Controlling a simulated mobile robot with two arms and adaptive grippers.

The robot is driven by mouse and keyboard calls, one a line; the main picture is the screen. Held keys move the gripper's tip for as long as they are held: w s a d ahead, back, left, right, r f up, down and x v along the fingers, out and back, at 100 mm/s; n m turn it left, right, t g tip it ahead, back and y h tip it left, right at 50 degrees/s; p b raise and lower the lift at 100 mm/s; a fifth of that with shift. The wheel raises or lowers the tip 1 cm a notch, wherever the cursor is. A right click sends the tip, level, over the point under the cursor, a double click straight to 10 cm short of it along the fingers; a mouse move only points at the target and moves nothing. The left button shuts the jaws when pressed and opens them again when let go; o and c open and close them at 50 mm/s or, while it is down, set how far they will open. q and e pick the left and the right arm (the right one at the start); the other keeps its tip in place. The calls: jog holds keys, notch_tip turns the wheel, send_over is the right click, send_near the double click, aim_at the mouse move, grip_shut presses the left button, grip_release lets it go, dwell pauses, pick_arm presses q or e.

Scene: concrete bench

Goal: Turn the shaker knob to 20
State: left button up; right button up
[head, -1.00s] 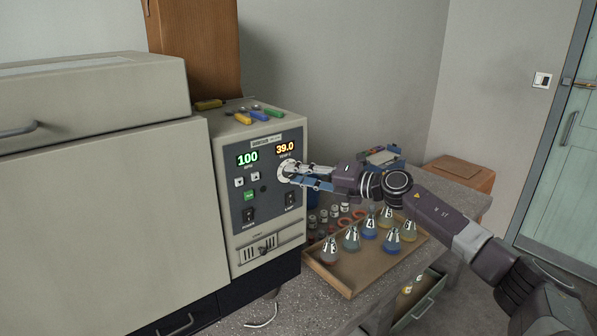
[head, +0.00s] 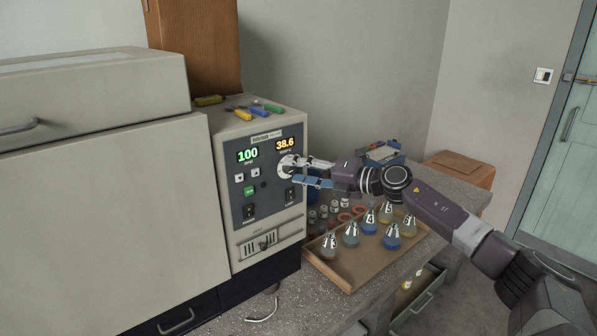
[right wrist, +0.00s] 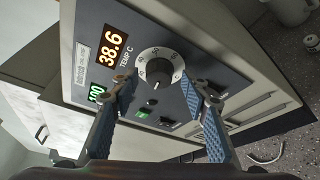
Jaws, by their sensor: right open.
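The shaker (head: 262,235) is a beige cabinet with a dark control panel on its right part. Its knob (right wrist: 158,68) is black with a white numbered dial around it; in the head view the knob is mostly hidden by my right gripper. The orange display (head: 286,143) reads 38.6 above the label TEMP C, and the green display (head: 247,156) reads 100. My right gripper (right wrist: 160,84) is open, its blue-padded fingers either side of the knob's lower part, with gaps visible. I cannot tell whether a finger touches the panel. My left gripper is not in view.
A wooden tray (head: 347,286) with several labelled flasks sits below my right arm, with small vials behind it. Coloured-handled tools (head: 254,112) lie on the shaker's top. An open drawer (head: 420,296) juts out below the bench's right edge.

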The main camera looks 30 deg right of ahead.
jog(key=shift+s, duration=0.1)
jog(key=v, duration=1.1)
jog(key=shift+s+d, duration=0.15)
jog(key=shift+s, duration=0.25)
dwell(0.5)
jog(key=shift+f, duration=0.1)
dwell(0.5)
